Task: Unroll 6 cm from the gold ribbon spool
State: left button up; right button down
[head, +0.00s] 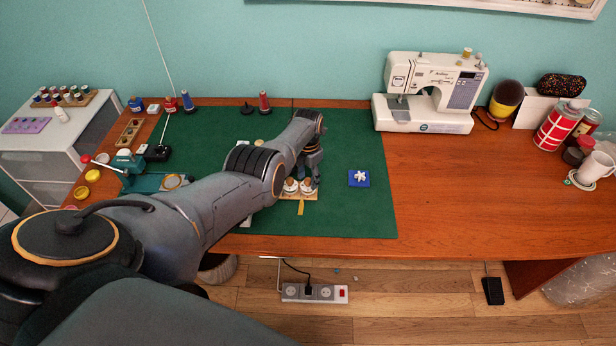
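A small wooden holder (313,196) stands on the green mat (350,218) near the table's front edge. Two pale spools with brownish tops, a left one (291,186) and a right one (306,186), show on it. A short gold ribbon end (300,208) sticks out from the holder's front onto the mat. I cannot tell which spool it comes from. My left gripper (314,178) points down just above and beside the right spool. Its fingertips are small and dark, so whether they are open or touch the spool is unclear. My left arm hides part of the mat. My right gripper is out of view.
A blue square pad (353,183) with a white piece lies right of the gripper. A sewing machine (430,92) stands at the back. A teal device (150,181) and thread spools stand left. The mat right of the holder is mostly free.

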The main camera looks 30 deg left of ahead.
aim_at(308, 180)
pick_arm(q)
jog(key=shift+r, duration=0.45)
notch_tip(308, 180, up, 11)
dwell(0.5)
dwell(0.3)
